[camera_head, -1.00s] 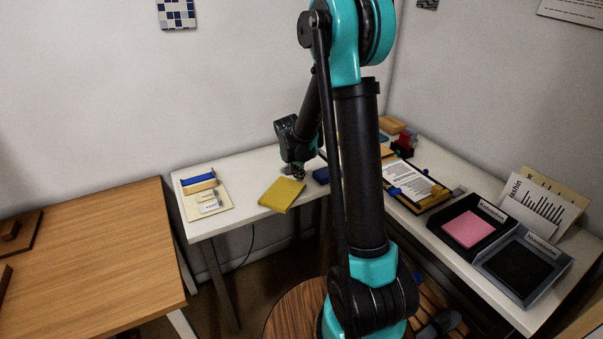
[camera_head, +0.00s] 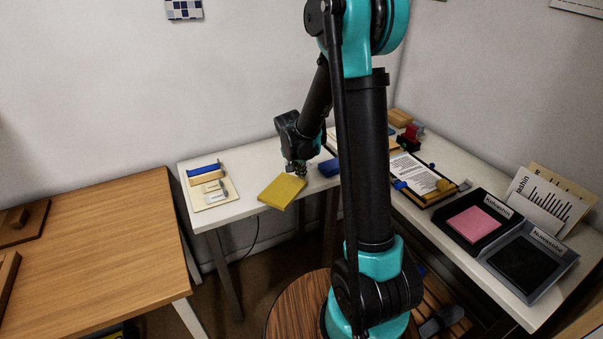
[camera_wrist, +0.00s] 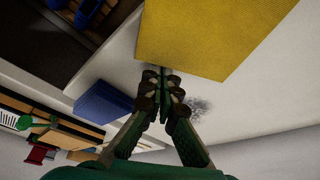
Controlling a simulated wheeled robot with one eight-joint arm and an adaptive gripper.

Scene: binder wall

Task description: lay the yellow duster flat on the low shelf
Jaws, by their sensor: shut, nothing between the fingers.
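The yellow duster (camera_head: 281,191) lies on the white table, with its near edge at or slightly over the table's front edge. It also fills the top of the wrist view (camera_wrist: 205,35) as a flat yellow slab. My gripper (camera_head: 297,169) is at the duster's far right edge. In the wrist view my gripper's fingertips (camera_wrist: 163,76) are together with nothing between them, beside the duster's edge; whether they touch it I cannot tell. I cannot make out which surface is the low shelf.
A blue block (camera_head: 329,167) sits right of the duster, close to my gripper. A board with small items (camera_head: 211,187) lies left. The side table holds a clipboard (camera_head: 418,176), a black tray (camera_head: 489,240) and a grey tray (camera_head: 562,262). A wooden table (camera_head: 90,250) stands at left.

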